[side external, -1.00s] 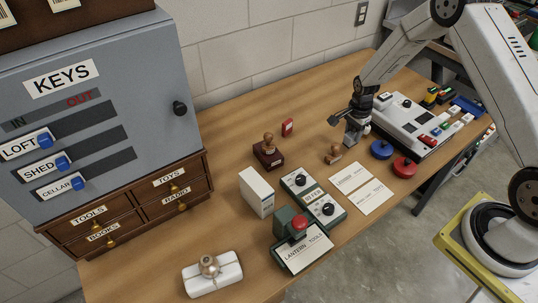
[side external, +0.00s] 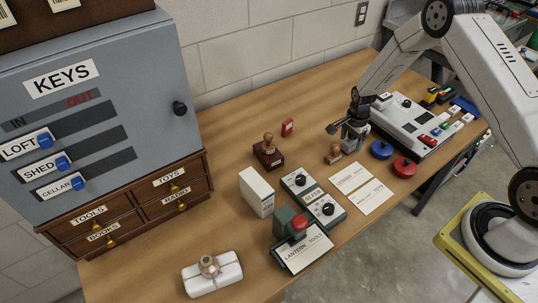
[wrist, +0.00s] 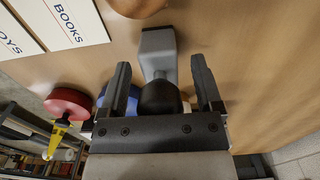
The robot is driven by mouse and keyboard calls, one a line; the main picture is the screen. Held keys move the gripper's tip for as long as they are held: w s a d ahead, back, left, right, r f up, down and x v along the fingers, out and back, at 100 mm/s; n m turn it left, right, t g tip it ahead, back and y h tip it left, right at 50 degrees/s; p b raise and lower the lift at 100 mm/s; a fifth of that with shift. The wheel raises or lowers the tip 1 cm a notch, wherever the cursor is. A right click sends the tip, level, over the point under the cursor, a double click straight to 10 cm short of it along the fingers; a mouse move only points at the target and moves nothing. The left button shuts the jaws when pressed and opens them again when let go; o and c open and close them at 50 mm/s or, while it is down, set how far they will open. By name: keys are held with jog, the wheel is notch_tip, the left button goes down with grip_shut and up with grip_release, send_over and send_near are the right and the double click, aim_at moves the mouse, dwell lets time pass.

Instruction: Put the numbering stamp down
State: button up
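The numbering stamp, a grey block with a black round knob (wrist: 160,98), lies between the fingers of my gripper (wrist: 163,75) in the wrist view. Clear gaps show between both fingers and the stamp, so my gripper is open around it and not clamped. In the side view the grey stamp (side external: 353,142) appears upright at the table beneath my gripper (side external: 347,122). The fingers and wrist partly cover it, and its exact contact with the table is hard to make out.
Two cards (side external: 360,188) lie in front.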

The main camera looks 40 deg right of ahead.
jog(key=shift+r, duration=0.15)
jog(key=shift+r, duration=6.05)
jog(key=shift+a, duration=0.1)
jog(key=shift+s+a+r, duration=0.1)
jog(key=shift+a+r, duration=0.1)
jog(key=shift+r, duration=0.05)
jog(key=s+a+r+n+t, duration=0.1)
jog(key=s+a+r+n, duration=0.3)
jog(key=s+a+n, duration=0.3)
jog(key=s+a+r+n+t, duration=0.1)
jog(key=s+a+r+n, duration=0.4)
jog(key=s+a+n, duration=0.2)
jog(key=s+n, duration=0.2)
jog(key=n, duration=0.2)
jog(key=shift+s+a+r+t, duration=0.2)
jog(key=shift+s+a+t, duration=0.05)
jog(key=shift+s+t, duration=0.1)
